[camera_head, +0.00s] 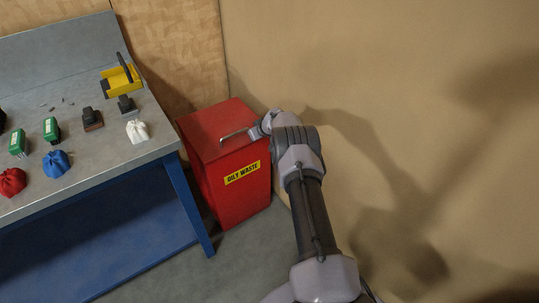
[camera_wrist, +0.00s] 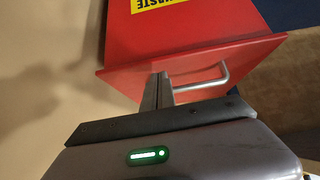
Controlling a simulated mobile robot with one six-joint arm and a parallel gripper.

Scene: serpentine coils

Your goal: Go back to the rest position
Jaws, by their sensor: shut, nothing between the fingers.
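My gripper (camera_wrist: 157,88) is shut and empty in the wrist view, its fingers together. It overlaps one end of the grey bar handle (camera_wrist: 212,82) in that view; I cannot tell whether they touch. In the head view my gripper (camera_head: 258,129) is at the upper right edge of the red oily waste bin (camera_head: 237,192), at the end of my extended arm. The handle (camera_head: 233,134) is on the bin's top, just left of my gripper. The bin's lid (camera_head: 212,127) looks closed. The bin (camera_wrist: 190,30) also fills the top of the wrist view.
A blue workbench (camera_head: 115,165) stands left of the bin. It bears green boxes, dark tools, a yellow holder (camera_head: 122,80), and red, blue and white cloth bundles (camera_head: 137,131). A tan wall (camera_head: 400,60) is close on the right. Grey floor (camera_head: 190,265) is open in front.

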